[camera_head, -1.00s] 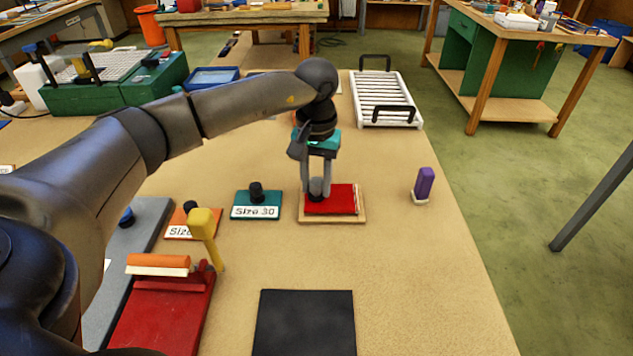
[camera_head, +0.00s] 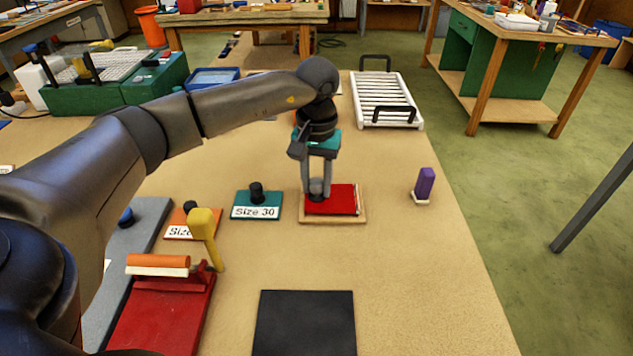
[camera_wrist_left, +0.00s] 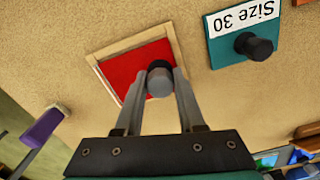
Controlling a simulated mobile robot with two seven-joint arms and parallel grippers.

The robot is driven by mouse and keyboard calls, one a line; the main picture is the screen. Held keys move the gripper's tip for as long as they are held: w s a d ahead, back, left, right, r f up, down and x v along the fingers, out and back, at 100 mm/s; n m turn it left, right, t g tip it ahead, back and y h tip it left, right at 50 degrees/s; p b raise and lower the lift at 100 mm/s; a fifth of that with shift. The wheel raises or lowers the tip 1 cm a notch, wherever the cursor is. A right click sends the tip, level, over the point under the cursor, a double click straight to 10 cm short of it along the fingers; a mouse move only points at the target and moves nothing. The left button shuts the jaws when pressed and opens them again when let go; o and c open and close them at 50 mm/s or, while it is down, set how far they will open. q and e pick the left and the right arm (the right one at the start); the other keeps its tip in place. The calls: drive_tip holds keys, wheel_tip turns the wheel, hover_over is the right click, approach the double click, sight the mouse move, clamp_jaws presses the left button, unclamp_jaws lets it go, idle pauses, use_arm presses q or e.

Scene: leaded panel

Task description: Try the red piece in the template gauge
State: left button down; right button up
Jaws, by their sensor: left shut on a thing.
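The red piece (camera_head: 340,200) is a flat red plate with a dark round knob (camera_wrist_left: 160,80). It lies in or on the light wooden template gauge (camera_head: 332,219), whose rim also shows around the red in the left wrist view (camera_wrist_left: 107,47). I cannot tell if the piece is fully seated. A pale strip of the gauge shows at its right edge. My left gripper (camera_head: 317,190) points down with its fingers shut on the knob; in the left wrist view the fingers (camera_wrist_left: 158,88) sit on both sides of it. My right gripper is in no view.
A teal "Size 30" plate (camera_head: 267,197) with a black knob lies left of the gauge, and an orange size plate (camera_head: 183,231) beyond it. A purple-handled tool (camera_head: 424,184) stands to the right. A black mat (camera_head: 304,325) and a red lever device (camera_head: 165,310) are nearer.

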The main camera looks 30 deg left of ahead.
use_arm(q)
drive_tip(key=shift+f+b, duration=0.35)
drive_tip(key=shift+f, duration=0.05)
drive_tip(key=shift+r, duration=0.2)
drive_tip(key=shift+r+p, duration=0.25)
drive_tip(key=shift+p, duration=0.05)
drive_tip(key=shift+d, duration=0.15)
idle(1.7)
drive_tip(key=shift+f+b, duration=0.45)
drive_tip(key=shift+r, duration=0.1)
drive_tip(key=shift+r+p, duration=0.3)
drive_tip(key=shift+r, duration=0.05)
drive_tip(key=shift+f, duration=0.1)
idle(0.3)
